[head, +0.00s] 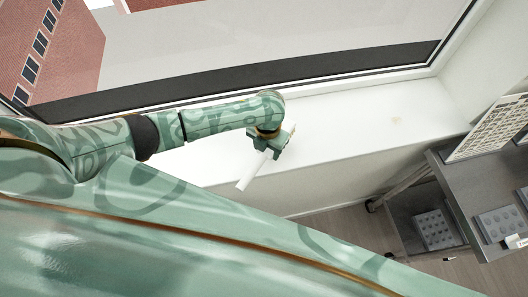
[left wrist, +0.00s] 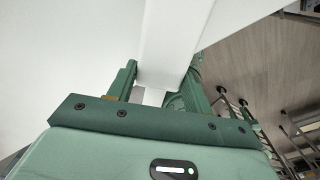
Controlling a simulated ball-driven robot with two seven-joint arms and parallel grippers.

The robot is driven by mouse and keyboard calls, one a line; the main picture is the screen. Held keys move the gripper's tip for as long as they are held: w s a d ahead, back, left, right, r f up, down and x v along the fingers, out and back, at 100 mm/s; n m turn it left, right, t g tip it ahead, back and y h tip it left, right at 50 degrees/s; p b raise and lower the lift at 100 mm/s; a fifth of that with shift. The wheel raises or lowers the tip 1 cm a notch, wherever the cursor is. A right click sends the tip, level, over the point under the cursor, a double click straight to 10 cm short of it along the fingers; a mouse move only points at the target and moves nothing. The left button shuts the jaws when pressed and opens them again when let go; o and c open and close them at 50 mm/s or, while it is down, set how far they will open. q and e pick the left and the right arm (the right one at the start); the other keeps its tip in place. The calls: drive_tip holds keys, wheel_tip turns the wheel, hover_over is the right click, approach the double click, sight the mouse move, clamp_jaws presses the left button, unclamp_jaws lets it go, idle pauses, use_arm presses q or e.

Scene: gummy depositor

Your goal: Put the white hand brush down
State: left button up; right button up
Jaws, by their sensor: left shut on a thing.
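The white hand brush (head: 252,174) is in my left gripper (head: 270,146), over the white window sill in the head view. Its pale end sticks out toward the lower left, past the front edge of the sill. In the left wrist view, the brush (left wrist: 172,45) runs up between the two fingers of my left gripper (left wrist: 160,85), which is shut on it. I cannot tell whether the brush touches the sill. My right gripper is in neither view.
The white window sill (head: 345,113) has free room to the right, with a faint stain. A dark window frame borders its back. At the right stands a grey metal cart (head: 440,172) with moulded trays (head: 436,229) and a patterned board (head: 490,128). Floor shows below the sill.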

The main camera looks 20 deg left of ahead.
use_arm(q)
drive_tip(key=shift+a+f, duration=0.3)
drive_tip(key=shift+f, duration=0.05)
drive_tip(key=f, duration=0.2)
drive_tip(key=f+b, duration=0.1)
drive_tip(key=shift+a+f, duration=0.2)
drive_tip(key=shift+a, duration=0.05)
drive_tip(key=shift+w, duration=0.1)
drive_tip(key=shift+f, duration=0.1)
drive_tip(key=o, duration=1)
